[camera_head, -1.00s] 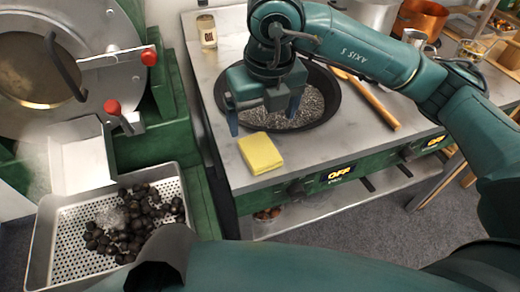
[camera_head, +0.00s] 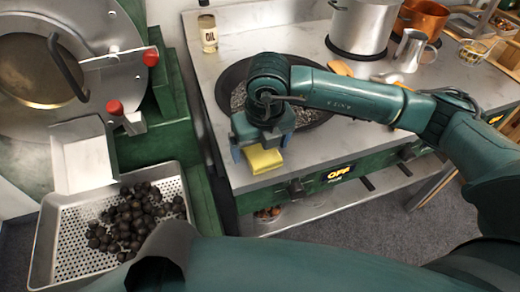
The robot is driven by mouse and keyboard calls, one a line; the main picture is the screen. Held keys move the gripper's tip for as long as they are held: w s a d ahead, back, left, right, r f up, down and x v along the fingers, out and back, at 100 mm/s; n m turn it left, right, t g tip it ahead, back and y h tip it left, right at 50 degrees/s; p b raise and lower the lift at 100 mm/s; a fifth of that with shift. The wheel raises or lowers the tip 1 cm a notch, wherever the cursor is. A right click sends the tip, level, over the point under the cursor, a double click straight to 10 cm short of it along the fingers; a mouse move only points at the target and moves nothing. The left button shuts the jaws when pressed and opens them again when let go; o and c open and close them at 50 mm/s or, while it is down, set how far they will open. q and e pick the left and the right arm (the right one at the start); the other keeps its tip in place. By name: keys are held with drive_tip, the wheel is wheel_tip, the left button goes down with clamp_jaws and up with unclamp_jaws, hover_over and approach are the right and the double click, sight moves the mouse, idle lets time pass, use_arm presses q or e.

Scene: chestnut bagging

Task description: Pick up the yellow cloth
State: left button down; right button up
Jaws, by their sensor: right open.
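The yellow cloth (camera_head: 264,161) is a folded square pad at the front left corner of the grey countertop. My right gripper (camera_head: 262,148) is open right above it, its fingers pointing down at either side of the cloth's far part. The gripper hides that far part, and I cannot tell whether the fingers touch the cloth. My left gripper is not in view.
A dark pan (camera_head: 232,77) of grey granules is behind my right gripper. An oil bottle (camera_head: 207,33), a steel pot (camera_head: 361,24), a metal jug (camera_head: 409,50) and a copper pot (camera_head: 424,17) stand farther back. A perforated tray (camera_head: 70,245) of chestnuts is at the lower left.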

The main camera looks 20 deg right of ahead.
sight(261, 150)
drive_tip(key=shift+c, duration=0.4)
drive_tip(key=c, duration=1)
wheel_tip(261, 150, up, 10)
drive_tip(key=shift+r, duration=0.1)
drive_tip(key=o, duration=0.4)
drive_tip(key=shift+c, duration=1.4)
